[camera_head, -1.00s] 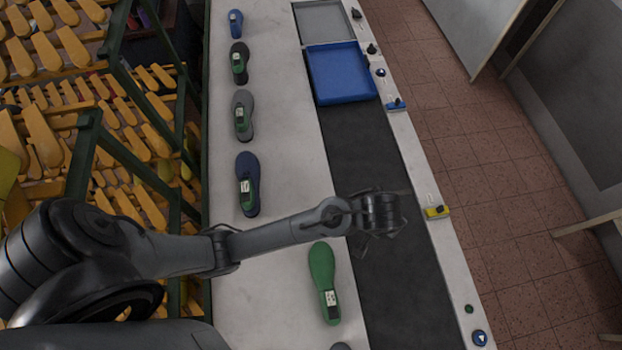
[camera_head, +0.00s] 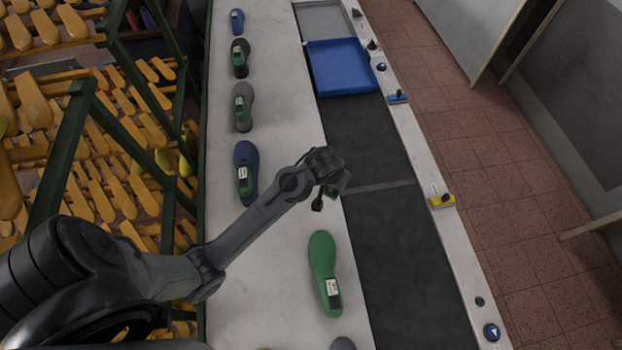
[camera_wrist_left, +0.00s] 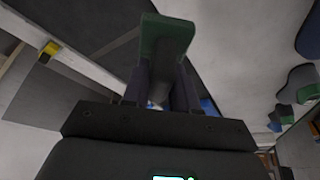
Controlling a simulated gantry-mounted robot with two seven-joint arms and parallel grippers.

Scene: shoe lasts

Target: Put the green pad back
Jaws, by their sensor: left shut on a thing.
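My left gripper (camera_head: 328,188) is shut on the green pad, which shows as a small dark green piece (camera_head: 341,182) at its tip in the head view. In the left wrist view the green pad (camera_wrist_left: 167,40) stands up between the two fingers (camera_wrist_left: 162,88). The gripper hangs over the seam between the white worktop and the dark belt, above the large green last (camera_head: 323,262) in the picture. My right gripper is not in view.
A row of lasts stands on the white worktop: navy (camera_head: 246,190), grey (camera_head: 242,100), dark (camera_head: 240,55) and blue (camera_head: 236,20). A blue tray (camera_head: 312,75) and a grey tray lie beyond the bare dark belt (camera_head: 370,135). Buttons line the right edge.

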